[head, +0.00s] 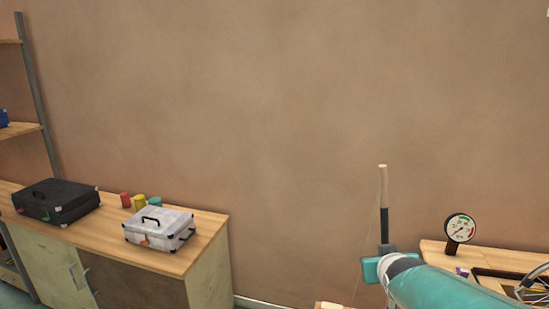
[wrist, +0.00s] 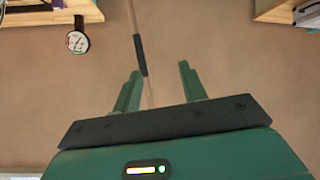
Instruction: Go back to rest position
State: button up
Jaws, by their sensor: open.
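My gripper (wrist: 160,75) is open in the wrist view, with its two green fingers apart. A thin wooden stick with a dark sleeve (wrist: 140,55) shows beyond the fingers, nearer the left one. I cannot tell from this view whether it touches them. In the head view my teal arm reaches in from the lower right. The wooden stick (head: 383,200) rises upright there, just past the teal end piece (head: 371,269) of my arm. The fingers are hidden in that view.
A dial gauge (head: 459,230) stands on a wooden bench (head: 435,246) at right; the gauge also shows in the wrist view (wrist: 77,42). At left a cabinet (head: 212,232) bears a black case (head: 57,201), a silver case (head: 160,229) and small coloured cans. The wall's middle is bare.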

jog(key=s+a+g+y, duration=0.1)
jog(key=s+a, duration=0.3)
jog(key=s, duration=0.7)
jog(key=s+a+g+y, duration=0.1)
jog(key=s+a+g, duration=0.3)
jog(key=s, duration=0.7)
jog(key=shift+a+g, duration=0.3)
jog(key=shift+a, duration=0.15)
